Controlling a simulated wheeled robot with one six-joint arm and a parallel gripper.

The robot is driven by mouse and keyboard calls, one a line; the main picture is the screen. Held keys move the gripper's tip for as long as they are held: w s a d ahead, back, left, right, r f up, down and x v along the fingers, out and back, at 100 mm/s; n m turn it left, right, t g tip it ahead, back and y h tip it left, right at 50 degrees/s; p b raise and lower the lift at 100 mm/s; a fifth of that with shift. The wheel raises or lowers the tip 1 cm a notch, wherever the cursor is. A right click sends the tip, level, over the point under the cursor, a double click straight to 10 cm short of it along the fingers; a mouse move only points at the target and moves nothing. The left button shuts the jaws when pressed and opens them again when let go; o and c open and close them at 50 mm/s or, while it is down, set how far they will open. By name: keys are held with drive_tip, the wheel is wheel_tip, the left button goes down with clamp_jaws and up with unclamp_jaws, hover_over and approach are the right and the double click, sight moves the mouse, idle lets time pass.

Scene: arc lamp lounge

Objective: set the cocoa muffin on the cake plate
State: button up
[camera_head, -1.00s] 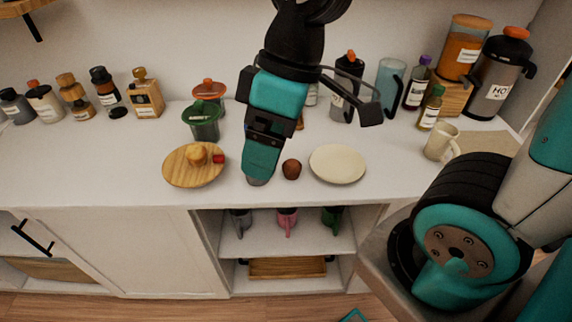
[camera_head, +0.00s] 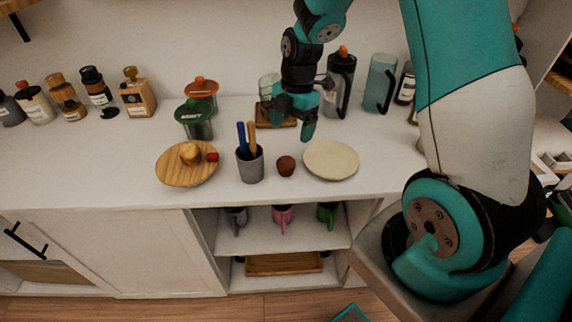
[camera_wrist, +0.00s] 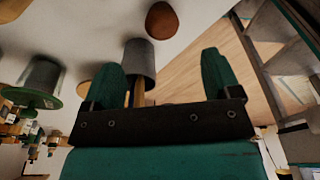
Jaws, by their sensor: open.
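The cocoa muffin (camera_head: 285,166), small and dark brown, sits on the white counter just left of a round cream plate (camera_head: 331,160), apparently the cake plate, which is bare. The muffin also shows at the top of the wrist view (camera_wrist: 161,20), beyond the fingertips. My gripper (camera_head: 290,126) is open and empty, above the counter behind the muffin and plate. In the wrist view its two fingers (camera_wrist: 160,72) are spread apart. The cream plate cannot be made out there.
A grey cup (camera_head: 250,167) with utensils stands close left of the muffin. A round wooden board (camera_head: 173,176) holds a golden bun and a red item. A green lidded jar (camera_head: 198,127) and a dark pitcher (camera_head: 339,85) stand behind. Counter in front is narrow.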

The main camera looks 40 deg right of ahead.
sight(287, 159)
drive_tip(key=f, duration=0.4)
drive_tip(key=a+f, duration=0.1)
drive_tip(key=shift+s+f, duration=0.1)
drive_tip(key=shift+f, duration=0.3)
drive_tip(key=f, duration=0.1)
drive_tip(key=f+p, duration=0.1)
drive_tip(key=f, duration=0.1)
drive_tip(key=a+f, duration=0.1)
drive_tip(key=f, duration=0.1)
drive_tip(key=shift+s+f, duration=0.25)
drive_tip(key=shift+c, duration=0.2)
drive_tip(key=c, duration=1)
drive_tip(key=shift+c, duration=0.2)
wheel_tip(287, 159, up, 20)
